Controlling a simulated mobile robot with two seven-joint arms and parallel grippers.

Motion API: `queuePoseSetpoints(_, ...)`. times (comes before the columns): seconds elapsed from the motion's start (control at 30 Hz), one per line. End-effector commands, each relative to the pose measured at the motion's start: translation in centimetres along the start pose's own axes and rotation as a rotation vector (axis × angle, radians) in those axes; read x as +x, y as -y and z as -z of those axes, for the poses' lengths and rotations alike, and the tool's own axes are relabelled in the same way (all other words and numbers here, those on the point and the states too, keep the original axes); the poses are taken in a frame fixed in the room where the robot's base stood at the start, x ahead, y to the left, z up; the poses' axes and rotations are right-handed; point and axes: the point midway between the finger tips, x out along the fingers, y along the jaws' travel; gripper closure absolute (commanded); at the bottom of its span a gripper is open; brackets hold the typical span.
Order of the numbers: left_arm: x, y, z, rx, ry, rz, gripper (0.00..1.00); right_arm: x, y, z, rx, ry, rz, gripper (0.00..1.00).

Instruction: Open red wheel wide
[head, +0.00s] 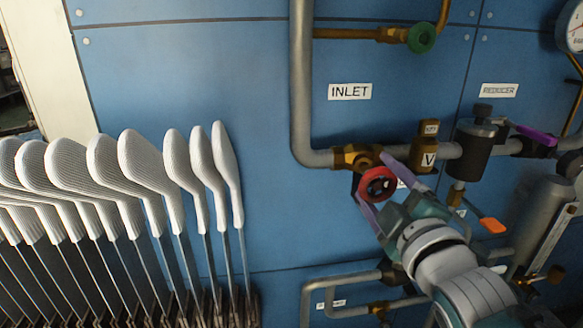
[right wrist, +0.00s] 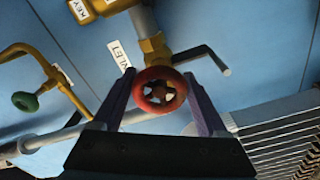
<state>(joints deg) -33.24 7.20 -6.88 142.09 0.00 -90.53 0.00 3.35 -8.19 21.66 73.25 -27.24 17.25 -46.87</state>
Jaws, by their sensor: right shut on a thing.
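The red wheel (head: 377,183) sits on a brass valve (head: 353,157) on the grey pipe, below the INLET label. My right gripper (head: 378,182) reaches it from the lower right, with one finger on each side of the wheel. In the right wrist view the red wheel (right wrist: 159,90) lies between the two fingers of my right gripper (right wrist: 160,95), which is shut on it. The wheel's face, with its spokes, points toward the wrist camera. My left gripper is not in view.
White sock-covered boards (head: 138,165) stand in a row at the left. A green wheel (head: 422,38) is on a brass pipe above. A regulator (head: 477,140) with a purple lever (head: 535,135) and an orange handle (head: 492,225) are right of the wheel. The blue panel between socks and pipe is clear.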

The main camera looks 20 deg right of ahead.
Motion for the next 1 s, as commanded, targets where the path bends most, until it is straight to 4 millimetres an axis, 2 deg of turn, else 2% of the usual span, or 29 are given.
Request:
queuePoseSetpoints(0.5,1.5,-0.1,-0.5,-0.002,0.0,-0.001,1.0,0.0,0.0,-0.1,-0.46,0.001,0.001,0.8)
queuePoseSetpoints(0.7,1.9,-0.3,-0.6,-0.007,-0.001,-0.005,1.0,0.0,-0.1,0.0,-0.583,0.002,0.002,0.8)
queuePoseSetpoints(1.0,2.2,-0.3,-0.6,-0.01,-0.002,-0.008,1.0,0.0,-0.2,0.0,-0.677,0.001,0.002,0.8)
